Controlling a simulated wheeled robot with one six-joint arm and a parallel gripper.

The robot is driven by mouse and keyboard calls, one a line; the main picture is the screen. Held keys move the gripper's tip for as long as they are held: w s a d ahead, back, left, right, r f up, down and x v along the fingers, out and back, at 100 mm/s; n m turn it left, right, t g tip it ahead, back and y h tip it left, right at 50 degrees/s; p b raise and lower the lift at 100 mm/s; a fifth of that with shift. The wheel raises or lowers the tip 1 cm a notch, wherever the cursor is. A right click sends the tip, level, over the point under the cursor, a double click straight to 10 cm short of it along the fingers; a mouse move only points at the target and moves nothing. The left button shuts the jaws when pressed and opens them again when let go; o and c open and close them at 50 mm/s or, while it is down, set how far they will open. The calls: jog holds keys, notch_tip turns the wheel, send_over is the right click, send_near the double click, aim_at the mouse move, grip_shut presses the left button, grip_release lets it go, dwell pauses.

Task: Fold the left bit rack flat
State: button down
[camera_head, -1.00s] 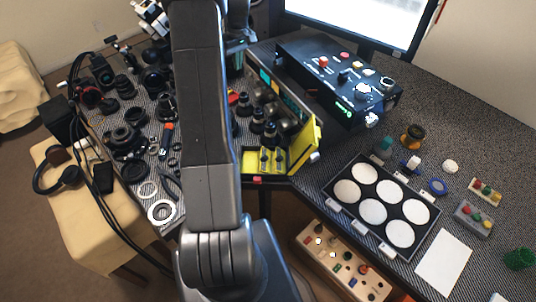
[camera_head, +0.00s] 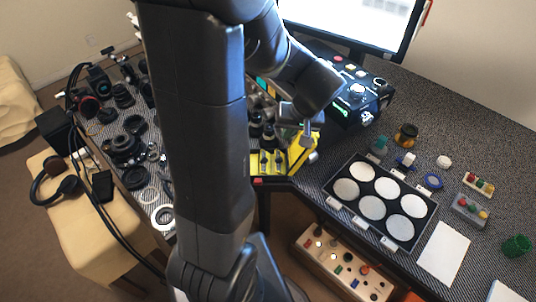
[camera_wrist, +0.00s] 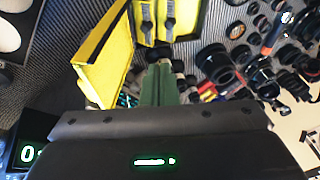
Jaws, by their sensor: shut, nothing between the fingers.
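The yellow tool case (camera_head: 301,157) stands at the front edge of the desk, in the middle of the head view. Two small bit racks sit in its front part, the left bit rack (camera_head: 264,161) and one to its right (camera_head: 279,159). Both appear upright in the head view. In the wrist view the yellow racks show at the top edge, partly cut off, beside a yellow side panel (camera_wrist: 105,50). My gripper (camera_head: 306,138) is by the case's right side, above the yellow panel. Its green fingers (camera_wrist: 160,68) are shut and empty, apart from the racks.
The black control box (camera_head: 362,92) stands right behind the case. A tray with several white discs (camera_head: 427,205) lies to the right. Lens parts (camera_head: 125,146) crowd the left desk. My arm hides much of the left part of the case and desk.

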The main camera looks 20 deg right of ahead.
dwell(0.3)
send_near(262, 159)
jog(key=d+f, duration=0.1)
jog(key=w+d+f, duration=0.1)
jog(key=d, duration=0.1)
jog(key=shift+f, duration=0.2)
jog(key=shift+w+a+f, duration=0.25)
jog(key=shift+a+f, duration=0.55)
jog(key=shift+f, duration=0.05)
jog(key=shift+w+a+f+p, duration=0.15)
jog(key=shift+a+f+p, duration=0.15)
jog(key=shift+f, duration=0.15)
jog(key=shift+w+a+g+h, duration=0.2)
jog(key=shift+a+g+h, duration=0.1)
jog(key=shift+a+h, duration=0.25)
jog(key=shift+w+a+f+b, duration=0.15)
jog(key=shift+a+f+b, duration=0.05)
jog(key=shift+a+b, duration=0.15)
jog(key=shift+w+a+f+b, duration=0.3)
jog(key=shift+a+b, duration=0.25)
jog(key=shift+b, duration=0.45)
jog(key=shift+w+a+f+b, duration=0.15)
jog(key=shift+a+f+b, duration=0.15)
jog(key=shift+a+b, duration=0.45)
jog(key=shift+d+b, duration=0.1)
jog(key=shift+b, duration=0.25)
